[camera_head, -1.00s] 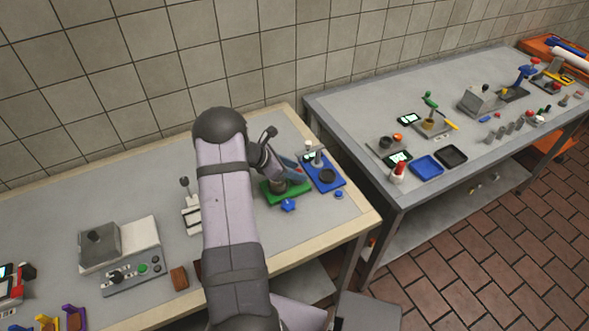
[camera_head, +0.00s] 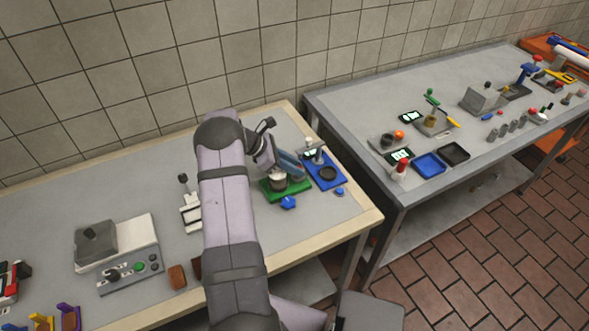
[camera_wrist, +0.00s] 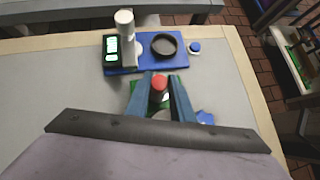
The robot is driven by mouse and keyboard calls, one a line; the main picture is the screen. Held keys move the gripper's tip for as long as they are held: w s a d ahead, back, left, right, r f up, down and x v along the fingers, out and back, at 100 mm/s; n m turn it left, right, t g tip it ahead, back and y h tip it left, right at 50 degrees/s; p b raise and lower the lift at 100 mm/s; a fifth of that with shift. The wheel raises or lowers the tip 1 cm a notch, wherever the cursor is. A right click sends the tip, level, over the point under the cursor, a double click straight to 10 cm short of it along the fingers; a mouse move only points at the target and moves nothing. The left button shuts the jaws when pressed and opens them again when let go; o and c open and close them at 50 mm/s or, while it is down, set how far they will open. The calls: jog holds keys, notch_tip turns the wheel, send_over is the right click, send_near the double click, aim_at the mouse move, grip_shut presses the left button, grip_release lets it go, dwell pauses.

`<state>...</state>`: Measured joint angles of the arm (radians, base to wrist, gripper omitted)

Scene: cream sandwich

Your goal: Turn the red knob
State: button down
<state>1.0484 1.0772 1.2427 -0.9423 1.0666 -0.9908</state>
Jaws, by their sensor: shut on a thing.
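The red knob (camera_wrist: 159,84) shows in the wrist view between the two blue fingertips of my gripper (camera_wrist: 160,82). The fingers are shut on it from both sides. Below it, a grey round part and a piece of the green base (camera_wrist: 136,103) show between and beside the fingers. In the head view the green base (camera_head: 270,193) stands near the right end of the near table, with my gripper (camera_head: 283,172) over it. The knob itself is hidden by the fingers there.
A blue plate (camera_wrist: 130,66) with a white post, a small display and a dark ring stands close behind. A blue star-shaped knob (camera_head: 288,202) lies close in front of the green base. The grey lidded machine (camera_head: 127,268) is at the left. A second table (camera_head: 330,118) stands to the right.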

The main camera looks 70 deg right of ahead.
jog(key=shift+r, duration=0.1)
jog(key=c, duration=1.5)
grip_release()
jog(key=shift+c, duration=0.2)
jog(key=shift+w, duration=0.1)
jog(key=b+v, duration=0.2)
jog(key=v, duration=0.3)
jog(key=shift+w+a+r+b, duration=0.15)
jog(key=shift+w+r+b, duration=0.1)
jog(key=shift+b, duration=0.05)
jog(key=shift+w+a+r, duration=0.25)
jog(key=shift+w+r, duration=0.1)
jog(key=shift+r, duration=0.25)
